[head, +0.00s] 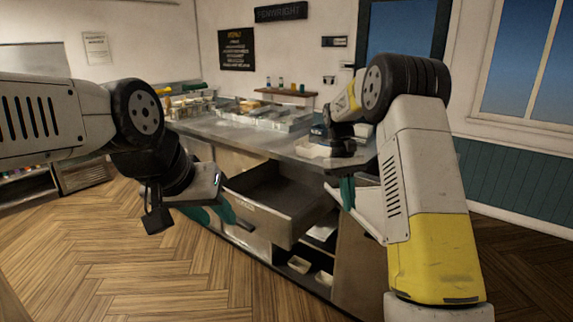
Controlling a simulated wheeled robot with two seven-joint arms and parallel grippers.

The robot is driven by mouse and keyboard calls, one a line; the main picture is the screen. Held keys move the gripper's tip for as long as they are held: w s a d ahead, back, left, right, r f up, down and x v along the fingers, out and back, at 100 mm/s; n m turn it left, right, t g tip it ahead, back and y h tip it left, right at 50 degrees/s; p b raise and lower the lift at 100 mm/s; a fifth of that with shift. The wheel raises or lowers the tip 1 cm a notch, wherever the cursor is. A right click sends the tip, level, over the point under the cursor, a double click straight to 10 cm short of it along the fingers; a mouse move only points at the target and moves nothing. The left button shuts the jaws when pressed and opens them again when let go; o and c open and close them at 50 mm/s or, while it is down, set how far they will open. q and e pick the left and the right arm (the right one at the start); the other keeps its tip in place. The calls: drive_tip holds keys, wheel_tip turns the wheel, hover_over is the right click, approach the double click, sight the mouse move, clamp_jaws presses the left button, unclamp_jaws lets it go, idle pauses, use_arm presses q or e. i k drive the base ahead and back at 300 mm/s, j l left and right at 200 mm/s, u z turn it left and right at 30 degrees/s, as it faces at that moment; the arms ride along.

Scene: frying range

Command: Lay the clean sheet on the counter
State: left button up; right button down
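The counter (240,143) is a long grey metal-topped unit across the middle of the view. I cannot pick out a clean sheet for certain. An open drawer (285,222) stands out from the counter's front, and its dark inside looks empty. My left gripper (222,212) is low in front of the drawer, with its teal fingertips close to the drawer front; whether they touch it I cannot tell. My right gripper (347,193) is by the counter's front at the right of the drawer, its teal fingertip partly hidden by my arm. The opening of both grippers is unclear.
Trays of containers (255,115) fill the back of the counter, beside a small shelf of bottles (285,92). A pale, shallow item (312,149) lies at the counter's right. Small white tubs (299,264) sit on the shelf under the drawer. The counter's front left is clear.

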sight(254, 138)
drive_tip(key=i+j+u, duration=0.35)
drive_tip(key=i+u, duration=0.15)
drive_tip(key=i+j+u, duration=0.15)
drive_tip(key=i+u, duration=0.35)
drive_tip(key=i+j+u, duration=0.1)
drive_tip(key=i, duration=0.25)
drive_tip(key=i+j, duration=0.1)
drive_tip(key=i, duration=0.3)
drive_tip(key=i+j+z, duration=0.2)
drive_tip(key=z, duration=0.15)
drive_tip(key=i+j+z, duration=0.55)
drive_tip(key=z, duration=0.15)
drive_tip(key=i+l+z, duration=0.15)
drive_tip(key=l, duration=0.2)
